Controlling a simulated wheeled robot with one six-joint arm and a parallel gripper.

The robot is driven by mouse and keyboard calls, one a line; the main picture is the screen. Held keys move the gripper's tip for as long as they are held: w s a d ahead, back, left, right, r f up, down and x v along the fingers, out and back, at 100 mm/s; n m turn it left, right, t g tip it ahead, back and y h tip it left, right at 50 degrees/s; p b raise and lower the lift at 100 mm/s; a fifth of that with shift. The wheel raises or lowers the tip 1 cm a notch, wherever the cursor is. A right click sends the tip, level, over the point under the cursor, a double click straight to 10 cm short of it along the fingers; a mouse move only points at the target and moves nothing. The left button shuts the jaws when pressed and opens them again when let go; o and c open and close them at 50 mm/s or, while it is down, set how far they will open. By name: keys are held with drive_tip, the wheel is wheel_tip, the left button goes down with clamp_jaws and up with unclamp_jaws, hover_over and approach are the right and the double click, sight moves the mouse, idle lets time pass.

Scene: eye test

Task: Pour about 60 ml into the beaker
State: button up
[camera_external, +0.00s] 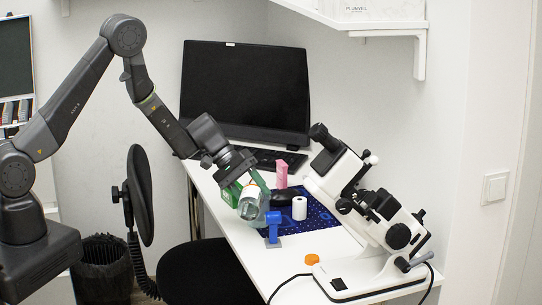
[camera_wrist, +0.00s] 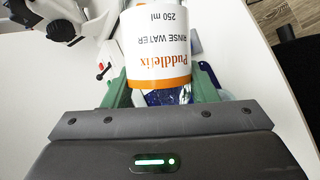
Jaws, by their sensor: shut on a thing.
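My gripper (camera_external: 243,192), with green fingers, is shut on a clear bottle (camera_external: 250,207) and holds it tilted above the desk. The bottle's white and orange label reads "Puddlefix RINSE WATER 250 ml"; it shows upside down in the wrist view (camera_wrist: 160,45). The green fingers lie on both sides of the bottle there. In the external view the bottle's lower end is close to a blue stand (camera_external: 273,226). I cannot make out a separate beaker for certain, as clear shapes overlap there. The liquid level cannot be told.
A white microscope (camera_external: 345,190) stands at the right of the white desk (camera_external: 240,232). An orange cap (camera_external: 312,259) lies in front of it.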

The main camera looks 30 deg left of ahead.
drive_tip(key=shift+s+r+t, duration=0.15)
drive_tip(key=shift+s+t, duration=0.15)
drive_tip(key=shift+m+y, duration=0.3)
drive_tip(key=shift+s+d+r+t+b, duration=0.15)
drive_tip(key=shift+s+t+b, duration=0.1)
drive_tip(key=shift+t+b, duration=0.35)
drive_tip(key=shift+w+m+t+y+b, duration=0.15)
drive_tip(key=shift+m+t+y+b, duration=0.2)
drive_tip(key=shift+b, duration=1.35)
drive_tip(key=shift+b, duration=0.4)
